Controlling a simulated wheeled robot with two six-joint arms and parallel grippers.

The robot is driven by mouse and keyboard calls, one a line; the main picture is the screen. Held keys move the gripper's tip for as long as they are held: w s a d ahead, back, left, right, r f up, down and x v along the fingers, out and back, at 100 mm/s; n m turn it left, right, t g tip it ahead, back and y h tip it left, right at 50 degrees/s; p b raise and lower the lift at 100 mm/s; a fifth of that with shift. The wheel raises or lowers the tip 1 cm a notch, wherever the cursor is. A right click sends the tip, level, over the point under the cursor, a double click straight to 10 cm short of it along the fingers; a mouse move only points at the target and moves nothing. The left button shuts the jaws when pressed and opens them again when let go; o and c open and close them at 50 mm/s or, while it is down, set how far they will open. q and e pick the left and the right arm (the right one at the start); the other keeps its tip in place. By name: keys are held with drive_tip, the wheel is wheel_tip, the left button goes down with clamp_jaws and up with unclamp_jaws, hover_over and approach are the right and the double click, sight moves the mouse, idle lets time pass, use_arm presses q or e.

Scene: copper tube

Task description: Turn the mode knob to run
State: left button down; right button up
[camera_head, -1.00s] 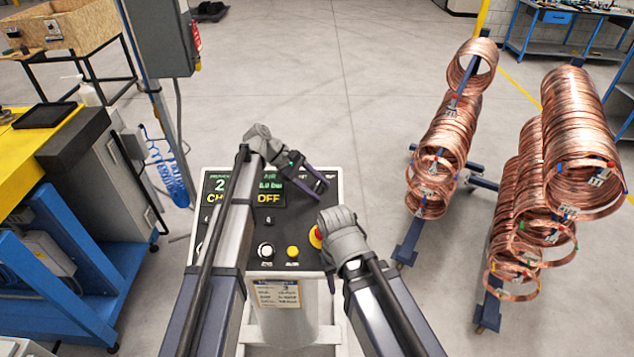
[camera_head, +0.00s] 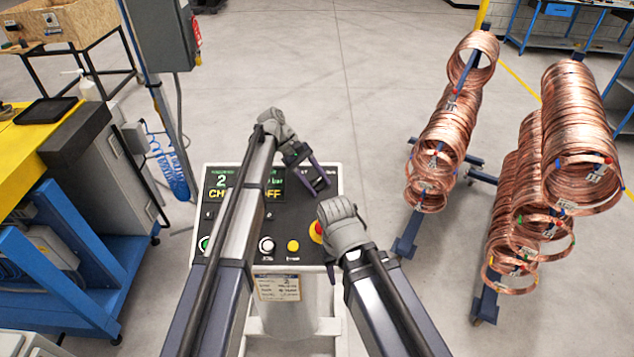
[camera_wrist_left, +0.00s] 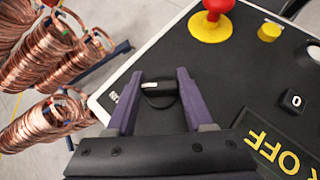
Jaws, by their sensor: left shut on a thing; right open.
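The black mode knob (camera_wrist_left: 158,92) is on the dark control panel (camera_wrist_left: 225,80), its white mark pointing left in the left wrist view. My left gripper (camera_wrist_left: 158,88) has its purple fingers on either side of the knob, shut on it. In the head view the left gripper (camera_head: 318,187) is at the panel's upper right, where it hides the knob. My right gripper (camera_head: 336,212) is low at the panel's right edge; it is open, though its fingers are hard to make out.
A red stop button (camera_wrist_left: 217,6) on a yellow base and a yellow button (camera_wrist_left: 269,31) are on the panel. Copper coils (camera_head: 440,140) hang on racks to the right. A yellow-topped workbench (camera_head: 35,140) is at left. The floor behind the panel is clear.

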use_arm(q)
drive_tip(key=shift+c, duration=1.4)
unclamp_jaws()
drive_tip(key=p+v, duration=0.5)
drive_tip(key=v, duration=0.1)
drive_tip(key=shift+w+a+r+p, duration=0.1)
drive_tip(key=shift+r+p, duration=0.2)
drive_tip(key=shift+r, duration=0.15)
drive_tip(key=shift+w+a+r+p, duration=0.15)
drive_tip(key=shift+a+r+p, duration=0.15)
drive_tip(key=shift+a+r, duration=0.1)
drive_tip(key=shift+f, duration=0.15)
